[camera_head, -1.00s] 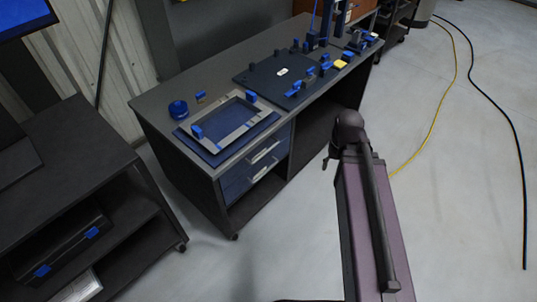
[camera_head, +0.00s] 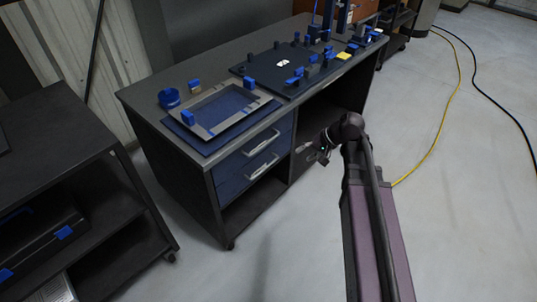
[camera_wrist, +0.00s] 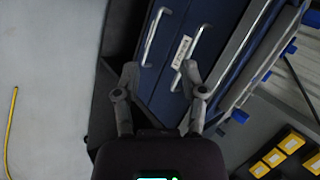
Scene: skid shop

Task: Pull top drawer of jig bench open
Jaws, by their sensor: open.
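The jig bench (camera_head: 130,104) is dark, with two blue drawers under its left end. The top drawer (camera_head: 233,158) has a silver bar handle (camera_head: 261,143) and looks closed. The lower drawer (camera_head: 234,185) has a similar handle (camera_head: 262,167). In the wrist view the bench is turned sideways: the top drawer's handle (camera_wrist: 197,42) is on the right beside a white label, and the lower handle (camera_wrist: 152,35) is on the left. My gripper (camera_head: 314,149) is to the right of the handles, apart from them. Its fingers (camera_wrist: 160,74) are open and empty, pointing toward the drawer fronts.
A blue tray with a grey frame (camera_head: 206,132), a blue cup (camera_head: 169,98) and a dark fixture plate (camera_head: 262,80) with blue pieces sit on the bench top. A dark shelf cart (camera_head: 60,135) stands at left. Pale floor is open in front; a yellow cable (camera_head: 440,130) lies at right.

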